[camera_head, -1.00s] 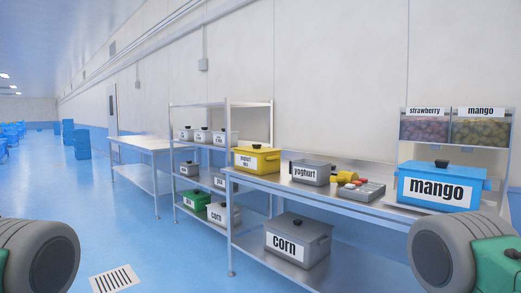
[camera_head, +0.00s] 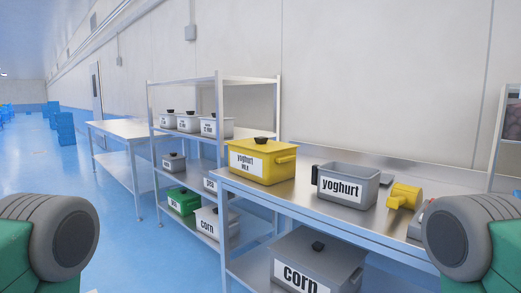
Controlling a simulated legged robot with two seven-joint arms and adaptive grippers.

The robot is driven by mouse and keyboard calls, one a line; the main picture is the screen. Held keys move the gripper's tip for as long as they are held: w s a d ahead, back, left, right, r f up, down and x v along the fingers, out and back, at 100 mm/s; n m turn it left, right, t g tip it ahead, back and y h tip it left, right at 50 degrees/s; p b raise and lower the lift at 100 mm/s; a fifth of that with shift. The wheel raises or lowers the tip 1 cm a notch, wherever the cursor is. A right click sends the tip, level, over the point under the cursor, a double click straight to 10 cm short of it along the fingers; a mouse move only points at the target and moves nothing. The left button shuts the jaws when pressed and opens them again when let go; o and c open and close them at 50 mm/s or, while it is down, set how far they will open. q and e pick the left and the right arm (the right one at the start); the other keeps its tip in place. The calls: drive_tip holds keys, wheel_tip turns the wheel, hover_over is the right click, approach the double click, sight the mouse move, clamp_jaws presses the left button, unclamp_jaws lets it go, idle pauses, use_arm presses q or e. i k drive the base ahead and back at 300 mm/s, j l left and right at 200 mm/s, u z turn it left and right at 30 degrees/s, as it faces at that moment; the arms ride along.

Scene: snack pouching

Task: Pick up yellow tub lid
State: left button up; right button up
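The yellow tub (camera_head: 262,162) stands on the left end of the metal table, labelled yoghurt with a second, hard-to-read word. Its yellow lid (camera_head: 262,145) is on top, with a dark knob (camera_head: 261,140). Large grey rounded parts of my own arms show at the lower left and lower right. Neither gripper's fingers can be seen, and nothing of mine touches the tub or lid.
A grey open yoghurt tub (camera_head: 347,185) and a yellow object (camera_head: 404,196) stand to the right on the metal table (camera_head: 300,187). A corn tub (camera_head: 317,262) is on the lower shelf. A rack (camera_head: 222,120) with several tubs stands left. Blue floor (camera_head: 100,220) is open at left.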

sight(262, 144)
drive_tip(key=i+j+z, duration=0.15)
drive_tip(key=i+j, duration=0.75)
drive_tip(key=i+j+z, duration=0.15)
drive_tip(key=i+j, duration=0.75)
drive_tip(key=j, duration=0.15)
